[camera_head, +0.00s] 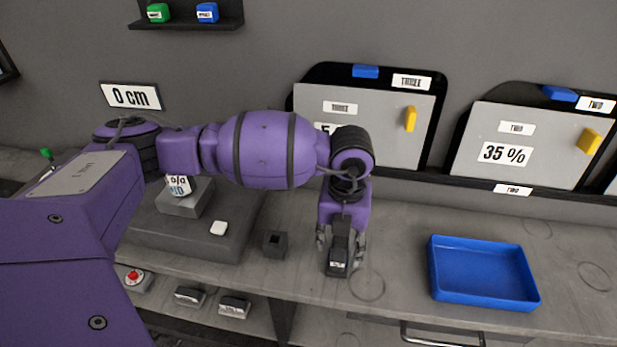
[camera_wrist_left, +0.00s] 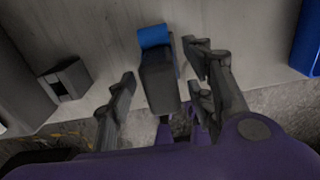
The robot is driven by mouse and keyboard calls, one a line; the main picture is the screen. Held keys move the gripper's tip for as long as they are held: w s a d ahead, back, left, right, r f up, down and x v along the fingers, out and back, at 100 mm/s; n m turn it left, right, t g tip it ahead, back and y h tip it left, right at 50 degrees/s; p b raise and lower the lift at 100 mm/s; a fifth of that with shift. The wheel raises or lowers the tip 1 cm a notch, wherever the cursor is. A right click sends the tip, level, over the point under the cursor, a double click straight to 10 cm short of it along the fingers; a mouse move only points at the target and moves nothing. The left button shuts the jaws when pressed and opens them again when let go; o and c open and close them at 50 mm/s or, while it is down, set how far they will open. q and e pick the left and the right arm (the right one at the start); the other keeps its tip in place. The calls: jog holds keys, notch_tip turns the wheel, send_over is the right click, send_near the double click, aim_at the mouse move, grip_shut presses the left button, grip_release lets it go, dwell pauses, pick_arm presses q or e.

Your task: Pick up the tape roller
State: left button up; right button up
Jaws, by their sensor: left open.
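The tape roller has a dark body (camera_wrist_left: 160,85) with a blue roll (camera_wrist_left: 154,36) at its far end in the left wrist view. In the head view its dark, labelled end (camera_head: 338,262) shows on the worktop below my left gripper (camera_head: 341,242). My left gripper is open, its fingers (camera_wrist_left: 162,72) on either side of the roller's body, with a visible gap on the left side. Part of the roller is hidden by the gripper in the head view. My right gripper is in neither view.
A small dark holder (camera_head: 275,244) stands left of the roller, beside a grey block (camera_head: 165,235). A blue tray (camera_head: 483,297) lies to the right. Worktop between roller and tray is clear.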

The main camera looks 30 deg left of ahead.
pick_arm(q)
notch_tip(320, 180, down, 4)
jog(key=shift+w+d+f, duration=0.1)
jog(key=shift+c, duration=0.5)
grip_shut()
jog(key=shift+r, duration=0.2)
